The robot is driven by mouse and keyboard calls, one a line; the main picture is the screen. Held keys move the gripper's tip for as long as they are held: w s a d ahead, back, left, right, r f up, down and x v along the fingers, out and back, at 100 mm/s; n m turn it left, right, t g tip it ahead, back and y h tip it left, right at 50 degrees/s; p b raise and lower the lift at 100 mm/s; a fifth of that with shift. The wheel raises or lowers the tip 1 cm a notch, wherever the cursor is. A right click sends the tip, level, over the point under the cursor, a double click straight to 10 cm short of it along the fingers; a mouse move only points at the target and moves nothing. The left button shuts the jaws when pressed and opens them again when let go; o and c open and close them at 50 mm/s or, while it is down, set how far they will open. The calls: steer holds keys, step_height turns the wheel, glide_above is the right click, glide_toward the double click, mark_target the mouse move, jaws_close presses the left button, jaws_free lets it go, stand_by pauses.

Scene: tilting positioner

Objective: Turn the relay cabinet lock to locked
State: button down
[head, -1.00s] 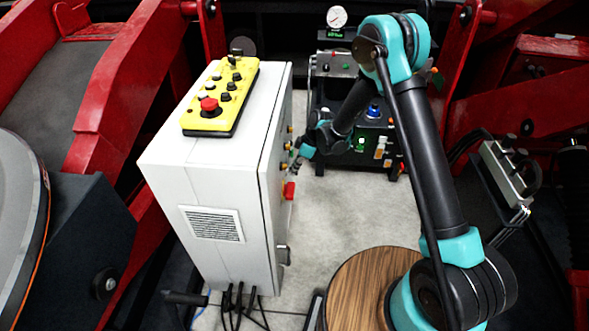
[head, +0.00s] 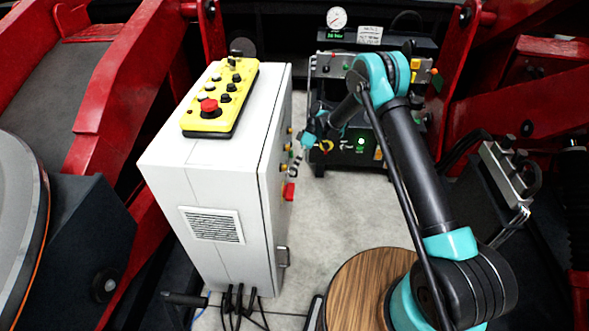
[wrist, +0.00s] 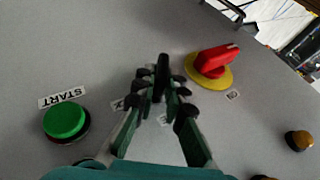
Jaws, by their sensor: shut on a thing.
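The relay cabinet (head: 205,160) is a pale grey box, its door (head: 273,185) on the right side seen at a steep angle. My gripper (head: 297,156) is beside that door; its fingertips are small and hard to make out there. In the wrist view, my gripper (wrist: 161,90) faces a grey panel and is shut on a narrow black piece (wrist: 162,68), which looks like the lock's key or handle. The fingers partly cover the small labels around it, so its turned position cannot be read.
A green START button (wrist: 64,121) is left of the fingers. A red rotary switch (wrist: 213,60) on a yellow plate is close on the right, with a brass-coloured knob (wrist: 298,141) farther right. A yellow control box (head: 222,98) sits on the cabinet.

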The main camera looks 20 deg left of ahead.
stand_by(0.5)
steer(key=c, duration=1.6)
jaws_free()
step_height(320, 180, up, 10)
